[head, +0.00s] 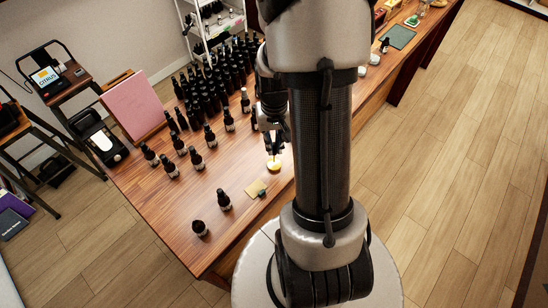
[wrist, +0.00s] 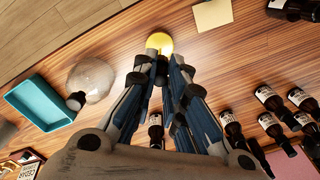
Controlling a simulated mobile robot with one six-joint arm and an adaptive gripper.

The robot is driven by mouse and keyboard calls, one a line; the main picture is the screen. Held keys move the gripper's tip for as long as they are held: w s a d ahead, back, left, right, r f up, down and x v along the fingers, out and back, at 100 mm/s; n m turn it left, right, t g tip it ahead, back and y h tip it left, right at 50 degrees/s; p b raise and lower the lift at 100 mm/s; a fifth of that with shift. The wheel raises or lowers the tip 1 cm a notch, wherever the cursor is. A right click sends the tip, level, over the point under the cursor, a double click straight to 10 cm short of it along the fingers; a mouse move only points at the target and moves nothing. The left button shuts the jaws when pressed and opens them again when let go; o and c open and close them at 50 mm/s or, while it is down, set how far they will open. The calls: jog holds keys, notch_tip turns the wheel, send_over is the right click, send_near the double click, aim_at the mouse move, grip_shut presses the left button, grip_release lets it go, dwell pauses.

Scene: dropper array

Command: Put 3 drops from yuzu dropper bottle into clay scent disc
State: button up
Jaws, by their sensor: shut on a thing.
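My gripper (head: 272,140) is over the wooden table, pointing down. In the wrist view its fingertips (wrist: 160,62) are together on a small dark piece that looks like a dropper top, mostly hidden between them. A round yellow thing with a pale rim (head: 274,164) is right under the fingertips. It also shows just past them in the wrist view (wrist: 159,42). It may be the clay scent disc, but I cannot tell. Contact is unclear. Several dark bottles with pale labels (head: 196,158) stand to the left. Their labels are too small to read, so the yuzu bottle is unclear.
Two bottles (head: 224,199) and a tan square (head: 256,188) are near the front edge. Dense dark bottles (head: 210,90) fill the back. The wrist view shows a teal tray (wrist: 38,104) and a clear glass dome (wrist: 91,78). A pink board (head: 132,105) stands at left.

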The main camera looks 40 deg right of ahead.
jog(key=shift+r, duration=0.1)
dwell(0.5)
jog(key=shift+r+p, duration=1.6)
jog(key=shift+r, duration=0.35)
